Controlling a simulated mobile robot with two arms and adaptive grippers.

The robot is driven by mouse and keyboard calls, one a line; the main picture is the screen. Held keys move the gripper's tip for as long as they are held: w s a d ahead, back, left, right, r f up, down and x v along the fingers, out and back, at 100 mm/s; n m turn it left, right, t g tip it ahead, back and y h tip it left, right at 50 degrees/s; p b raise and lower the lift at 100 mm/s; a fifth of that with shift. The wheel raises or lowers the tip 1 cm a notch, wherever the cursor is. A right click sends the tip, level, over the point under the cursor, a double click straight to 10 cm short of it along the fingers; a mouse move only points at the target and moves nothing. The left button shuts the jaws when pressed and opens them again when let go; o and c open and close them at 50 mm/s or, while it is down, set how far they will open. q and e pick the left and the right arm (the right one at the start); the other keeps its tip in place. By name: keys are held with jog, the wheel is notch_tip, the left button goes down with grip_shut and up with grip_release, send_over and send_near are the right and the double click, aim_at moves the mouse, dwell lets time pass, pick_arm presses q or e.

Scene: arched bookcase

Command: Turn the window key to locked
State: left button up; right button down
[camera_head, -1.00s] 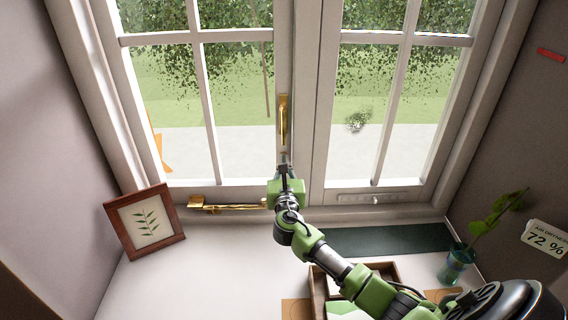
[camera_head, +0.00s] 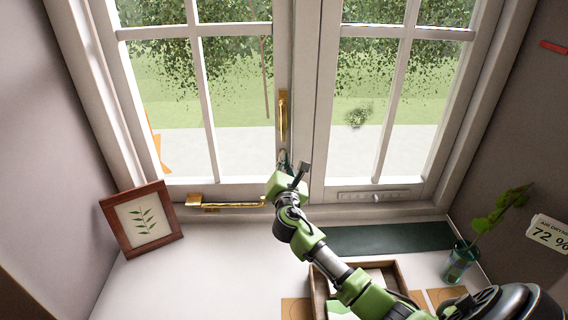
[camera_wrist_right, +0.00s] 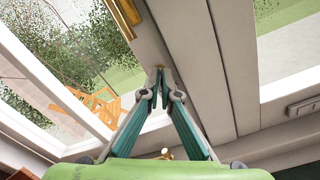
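The window (camera_head: 303,100) stands shut, with a brass handle (camera_head: 283,115) on its middle stile; the handle also shows in the wrist view (camera_wrist_right: 124,16). My right gripper (camera_head: 283,156) is at the stile just below the handle. In the right wrist view its two fingers (camera_wrist_right: 158,84) come almost together, with a small brass piece, the window key (camera_wrist_right: 158,67), at their tips. The fingers look shut on it, though they hide most of the key, so its exact angle cannot be told. My left gripper is in neither view.
A brass stay (camera_head: 230,204) lies along the bottom of the left sash. A framed leaf picture (camera_head: 142,222) stands at left on the sill. A dark green mat (camera_head: 390,237), a wooden tray (camera_head: 318,285) and a plant in a glass (camera_head: 461,263) are at right.

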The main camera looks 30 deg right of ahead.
jog(key=m+b, duration=0.1)
jog(key=m, duration=0.3)
jog(key=m+b, duration=0.2)
jog(key=m, duration=0.2)
jog(key=m+b, duration=0.2)
jog(key=m, duration=0.1)
jog(key=shift+s+d+f+m, duration=0.1)
jog(key=shift+f+m, duration=0.2)
jog(key=shift+m, duration=0.1)
dwell(0.3)
jog(key=c, duration=2.3)
grip_release()
jog(key=shift+c, duration=0.2)
jog(key=v, duration=1.2)
